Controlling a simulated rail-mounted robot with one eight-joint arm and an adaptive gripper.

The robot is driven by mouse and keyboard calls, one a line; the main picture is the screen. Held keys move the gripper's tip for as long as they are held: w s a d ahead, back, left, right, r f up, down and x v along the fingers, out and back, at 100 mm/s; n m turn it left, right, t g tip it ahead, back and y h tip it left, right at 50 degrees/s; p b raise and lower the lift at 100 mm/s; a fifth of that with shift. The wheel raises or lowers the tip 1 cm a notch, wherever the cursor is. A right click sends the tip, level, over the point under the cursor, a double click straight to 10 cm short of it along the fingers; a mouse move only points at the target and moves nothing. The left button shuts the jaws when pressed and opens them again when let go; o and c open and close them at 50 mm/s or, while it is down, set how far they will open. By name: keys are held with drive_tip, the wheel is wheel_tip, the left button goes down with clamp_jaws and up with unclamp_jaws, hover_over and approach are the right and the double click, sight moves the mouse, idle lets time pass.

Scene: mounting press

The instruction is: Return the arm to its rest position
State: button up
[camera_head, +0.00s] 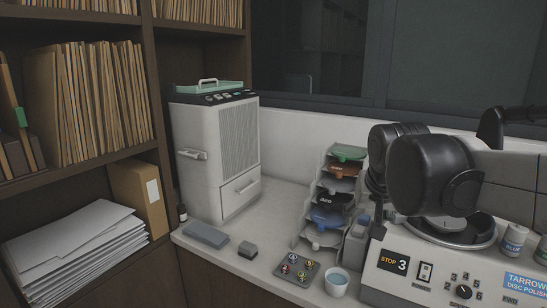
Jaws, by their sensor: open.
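Large dark rounded joints and a grey link of my own arm fill the right side of the view, in front of the polishing machine (400,284). My gripper's fingers do not show. The arm hides part of the machine's round platen (455,238) and the wall behind it.
A white cabinet unit (205,160) stands on the counter (187,236). A tiered rack of coloured trays (331,200), a small tray with several round pieces (295,271), a cup (337,281) and grey blocks (206,235) stand nearby. Shelves with folders (90,100) are left.

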drive_tip(key=s+f+n, duration=0.1)
drive_tip(key=s+f, duration=0.4)
drive_tip(key=s, duration=0.4)
drive_tip(key=s+f+t+b, duration=0.1)
drive_tip(key=s+f, duration=0.3)
drive_tip(key=s, duration=0.5)
drive_tip(key=shift+f+n+y, duration=0.3)
drive_tip(key=shift+f+n, duration=0.1)
